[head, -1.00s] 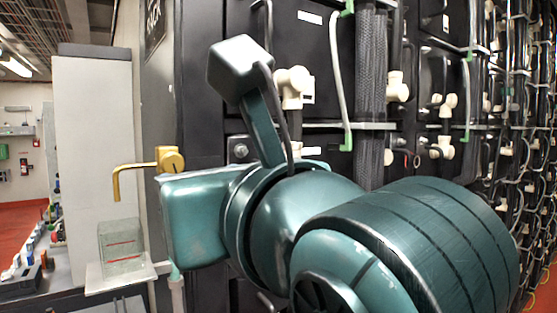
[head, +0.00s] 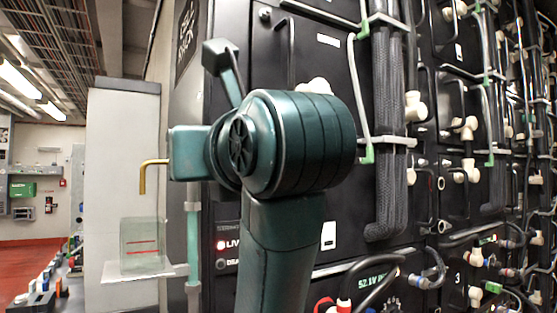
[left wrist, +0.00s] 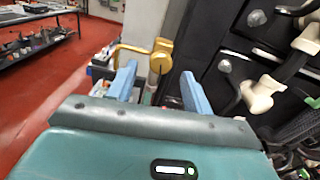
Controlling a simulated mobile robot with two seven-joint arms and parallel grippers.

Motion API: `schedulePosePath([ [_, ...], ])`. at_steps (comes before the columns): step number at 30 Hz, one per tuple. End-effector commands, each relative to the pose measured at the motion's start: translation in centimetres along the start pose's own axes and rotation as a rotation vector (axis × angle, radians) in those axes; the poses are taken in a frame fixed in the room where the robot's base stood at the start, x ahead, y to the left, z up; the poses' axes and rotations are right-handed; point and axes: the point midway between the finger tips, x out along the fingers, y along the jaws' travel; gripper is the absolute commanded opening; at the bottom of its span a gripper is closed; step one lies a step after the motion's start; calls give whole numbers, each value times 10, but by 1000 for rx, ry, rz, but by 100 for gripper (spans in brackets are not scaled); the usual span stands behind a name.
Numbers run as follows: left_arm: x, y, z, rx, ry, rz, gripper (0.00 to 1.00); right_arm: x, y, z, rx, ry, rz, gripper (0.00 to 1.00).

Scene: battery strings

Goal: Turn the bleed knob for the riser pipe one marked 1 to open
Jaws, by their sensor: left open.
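A brass spout (head: 150,175) pokes out left of my left arm's wrist in the head view; the wrist hides the body behind it. In the left wrist view the brass spout (left wrist: 130,48) bends out to the left from a brass knob (left wrist: 162,55). My left gripper (left wrist: 158,73) is open and empty. Its two blue fingers lie to the left and right of the knob's lower part, and I cannot tell whether they touch it. No mark 1 is legible. My right gripper is in neither view.
A clear container with red lines (head: 140,243) stands on a small shelf (head: 127,274) below the spout. A pale green pipe (head: 193,245) runs down beside it. Black battery racks (head: 340,80) with cables fill the right. Red floor (left wrist: 40,100) is open at left.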

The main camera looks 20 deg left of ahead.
Motion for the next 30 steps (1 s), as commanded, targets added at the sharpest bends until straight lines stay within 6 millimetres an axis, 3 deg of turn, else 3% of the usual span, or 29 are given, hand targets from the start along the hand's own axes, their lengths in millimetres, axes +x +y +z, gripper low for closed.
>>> schedulePosePath([
  [7,33,0,0,0,0,2,50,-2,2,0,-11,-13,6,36],
  [19,39,0,-1,0,0,-1,50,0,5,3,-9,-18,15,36],
  [30,38,0,0,0,0,-1,19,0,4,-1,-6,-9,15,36],
])
